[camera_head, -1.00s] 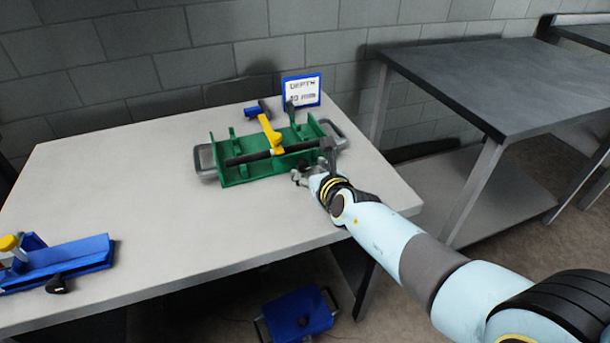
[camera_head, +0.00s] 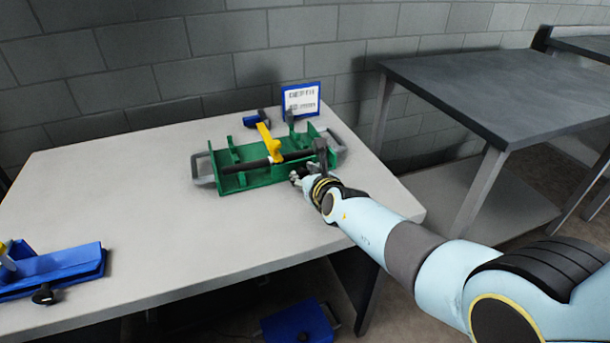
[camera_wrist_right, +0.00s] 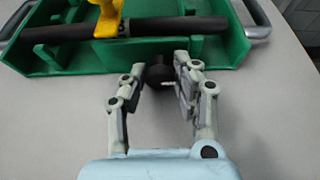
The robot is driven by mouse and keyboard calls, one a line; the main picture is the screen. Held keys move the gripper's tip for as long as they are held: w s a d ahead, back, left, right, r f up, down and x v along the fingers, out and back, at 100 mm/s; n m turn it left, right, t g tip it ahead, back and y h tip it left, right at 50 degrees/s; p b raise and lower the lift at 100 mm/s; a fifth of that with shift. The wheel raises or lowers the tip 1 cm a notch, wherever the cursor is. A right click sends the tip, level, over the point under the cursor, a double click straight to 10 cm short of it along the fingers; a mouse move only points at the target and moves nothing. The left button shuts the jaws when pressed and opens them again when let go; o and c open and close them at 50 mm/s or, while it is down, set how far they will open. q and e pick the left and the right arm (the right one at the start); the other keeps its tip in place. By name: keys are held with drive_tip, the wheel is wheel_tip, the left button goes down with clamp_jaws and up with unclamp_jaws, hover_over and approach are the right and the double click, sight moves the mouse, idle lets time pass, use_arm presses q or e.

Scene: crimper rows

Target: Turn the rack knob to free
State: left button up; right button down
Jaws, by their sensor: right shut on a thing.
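A green rack (camera_head: 232,182) with grey end handles lies on the pale table. A black bar (camera_head: 240,166) runs along it, and a yellow lever (camera_head: 268,142) stands over the bar. The rack also shows in the right wrist view (camera_wrist_right: 65,61). A dark round knob (camera_wrist_right: 158,73) sticks out of its near side there. My right gripper (camera_head: 297,177) is at the rack's near right side, shut on this knob. In the right wrist view its two fingers (camera_wrist_right: 159,78) stand on either side of the knob. I cannot read the knob's turn position. My left gripper is not in view.
A blue rack (camera_head: 60,272) with a black knob (camera_head: 44,294) lies at the table's left. A grey table (camera_head: 490,85) is at right. The middle-front of the pale table is clear.

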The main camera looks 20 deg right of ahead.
idle(0.3)
drive_tip(key=shift+a+n+p, duration=0.1)
drive_tip(key=shift+n+p, duration=0.3)
drive_tip(key=shift+p, duration=0.35)
drive_tip(key=shift+n+h+p, duration=0.35)
drive_tip(key=shift+n+h, duration=0.05)
drive_tip(key=shift+h, duration=0.2)
drive_tip(key=shift+f+n+h, duration=0.1)
drive_tip(key=shift+n+h, duration=0.2)
drive_tip(key=shift+n, duration=0.2)
drive_tip(key=shift+a+n+h+b, duration=0.1)
drive_tip(key=shift+n+h+b, duration=0.6)
drive_tip(key=shift+n, duration=0.3)
drive_tip(key=shift+t, duration=0.3)
drive_tip(key=c, duration=1)
unclamp_jaws()
